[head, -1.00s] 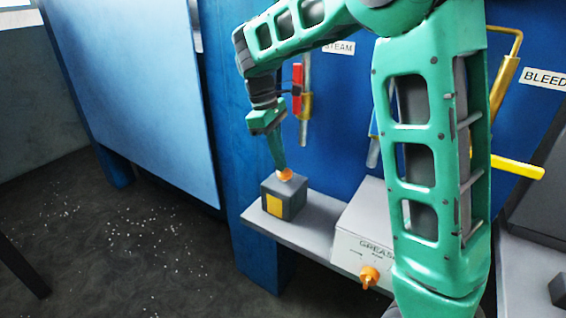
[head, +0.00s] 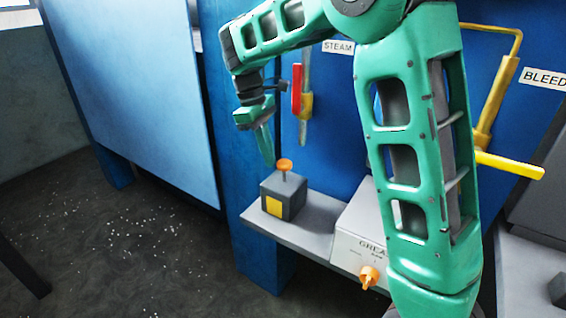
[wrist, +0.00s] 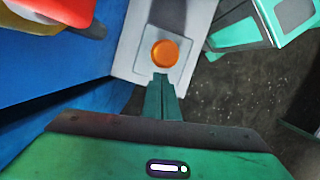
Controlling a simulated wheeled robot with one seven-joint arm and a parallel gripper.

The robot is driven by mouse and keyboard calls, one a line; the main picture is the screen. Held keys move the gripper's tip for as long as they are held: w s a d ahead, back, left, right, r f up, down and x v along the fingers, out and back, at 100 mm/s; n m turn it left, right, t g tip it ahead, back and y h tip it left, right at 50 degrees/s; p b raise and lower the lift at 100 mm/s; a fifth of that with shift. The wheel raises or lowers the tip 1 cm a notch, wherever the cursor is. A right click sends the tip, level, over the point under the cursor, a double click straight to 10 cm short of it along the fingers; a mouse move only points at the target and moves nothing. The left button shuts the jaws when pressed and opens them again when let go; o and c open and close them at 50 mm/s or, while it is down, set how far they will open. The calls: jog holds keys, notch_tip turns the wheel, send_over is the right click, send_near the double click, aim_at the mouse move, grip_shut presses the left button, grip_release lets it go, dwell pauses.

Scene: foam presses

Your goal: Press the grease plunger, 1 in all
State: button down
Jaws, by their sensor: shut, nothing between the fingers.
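The plunger's round orange cap (head: 285,165) stands on a thin stem above a dark grey block (head: 279,200) with a yellow patch on its front. In the wrist view the cap (wrist: 164,54) lies just beyond my fingertips. My gripper (head: 268,162) is shut and empty, pointing down.
The block stands on a grey shelf (head: 312,220). Beside it is a pale box (head: 352,245) labelled GREASE with an orange knob (head: 369,276). A red-handled valve (head: 297,90) under a STEAM sign and a yellow lever (head: 508,166) are on the blue panel.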

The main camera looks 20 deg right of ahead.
jog(key=v, duration=1)
jog(key=shift+w, duration=0.1)
